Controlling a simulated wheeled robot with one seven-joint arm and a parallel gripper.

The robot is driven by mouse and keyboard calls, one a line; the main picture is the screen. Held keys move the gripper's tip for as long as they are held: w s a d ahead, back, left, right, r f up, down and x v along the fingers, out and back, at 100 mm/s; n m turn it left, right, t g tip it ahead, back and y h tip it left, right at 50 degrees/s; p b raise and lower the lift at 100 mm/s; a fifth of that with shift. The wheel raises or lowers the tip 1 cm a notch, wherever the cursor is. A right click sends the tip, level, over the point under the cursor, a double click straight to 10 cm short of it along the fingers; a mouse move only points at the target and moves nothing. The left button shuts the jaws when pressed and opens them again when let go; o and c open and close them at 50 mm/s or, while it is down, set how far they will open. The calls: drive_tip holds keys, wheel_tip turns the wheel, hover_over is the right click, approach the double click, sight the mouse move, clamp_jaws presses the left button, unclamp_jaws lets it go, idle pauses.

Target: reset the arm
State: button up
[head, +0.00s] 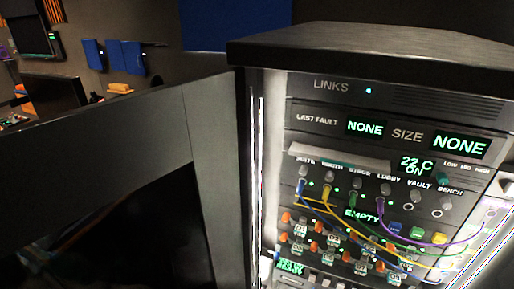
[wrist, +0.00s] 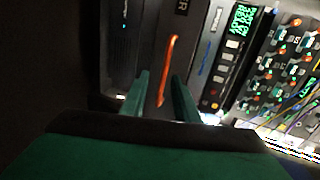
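My gripper (wrist: 161,80) shows in the wrist view with its two green fingers apart, so it is open. A thin orange bar (wrist: 170,62), perhaps a handle, runs through the gap between the fingers on a dark panel face. I see space on both sides of the bar, and I cannot tell how far beyond the fingertips it lies. My gripper is not visible in the head view.
A rack panel (head: 345,87) stands at the right, with displays, knobs and coloured cables. A large dark panel (head: 150,135), perhaps an open door, fills the left front. Blue bins (head: 125,55) hang on the far wall. The wrist view shows switches (wrist: 285,65) at right.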

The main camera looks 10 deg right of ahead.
drive_tip(key=a+r+n+t+y, duration=0.1)
drive_tip(key=a+r+n, duration=0.3)
drive_tip(key=r+n, duration=0.4)
drive_tip(key=w+a+r+n+t+y, duration=0.1)
drive_tip(key=a+r+n+y, duration=0.3)
drive_tip(key=r+n, duration=0.4)
drive_tip(key=a+r+n+y, duration=0.2)
drive_tip(key=a+r+n, duration=0.3)
drive_tip(key=r, duration=1.1)
drive_tip(key=n, duration=0.2)
drive_tip(key=shift+w+a+r+n+t+y, duration=0.15)
drive_tip(key=shift+a+r+n+t+y, duration=0.15)
drive_tip(key=shift+a+n+t, duration=0.1)
drive_tip(key=shift+d+f, duration=0.1)
